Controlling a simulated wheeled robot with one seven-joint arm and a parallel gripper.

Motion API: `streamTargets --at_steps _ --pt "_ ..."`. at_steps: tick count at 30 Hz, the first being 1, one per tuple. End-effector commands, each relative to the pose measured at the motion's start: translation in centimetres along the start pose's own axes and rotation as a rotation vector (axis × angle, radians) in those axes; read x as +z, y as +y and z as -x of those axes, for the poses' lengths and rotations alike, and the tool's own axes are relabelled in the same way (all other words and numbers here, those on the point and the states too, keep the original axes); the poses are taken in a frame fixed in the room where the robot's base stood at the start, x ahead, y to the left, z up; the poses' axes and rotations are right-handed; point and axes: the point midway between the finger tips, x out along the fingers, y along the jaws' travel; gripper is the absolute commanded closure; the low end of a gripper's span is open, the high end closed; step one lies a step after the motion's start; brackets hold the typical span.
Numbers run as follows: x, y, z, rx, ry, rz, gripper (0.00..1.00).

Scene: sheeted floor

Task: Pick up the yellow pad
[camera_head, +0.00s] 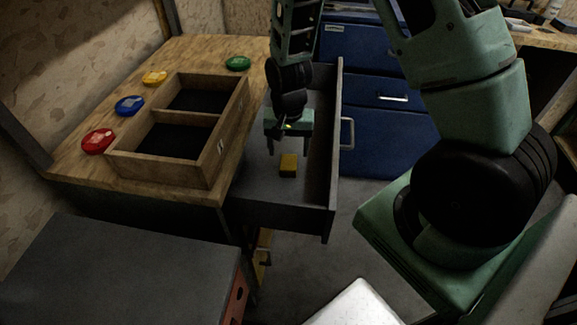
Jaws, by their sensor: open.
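One yellow block-like pad (289,166) lies on the floor of an open grey drawer (262,205), near the drawer's front. A second yellow thing, a round disc (155,78), lies on the wooden table at the left. My gripper (289,147) points down into the drawer, its two fingers apart, with nothing visible between them. It appears above and slightly behind the yellow pad; the exact gap is hard to tell.
A two-compartment wooden box (207,160) stands left of the drawer on the wooden table (205,50). Red (98,141), blue (129,105) and green (238,63) discs lie around it. The drawer's right wall (335,140) rises beside my gripper. A blue cabinet (385,125) stands behind.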

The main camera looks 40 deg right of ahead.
Motion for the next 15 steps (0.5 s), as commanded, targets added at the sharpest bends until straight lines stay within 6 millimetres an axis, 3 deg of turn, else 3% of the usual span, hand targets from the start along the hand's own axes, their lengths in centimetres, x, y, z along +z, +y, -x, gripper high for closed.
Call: streamTargets --at_steps 5,15 --pt "0.0 0.0 -1.1 0.000 -0.001 0.000 0.33" --pt "-0.2 0.0 -5.4 0.000 0.000 0.000 0.33"
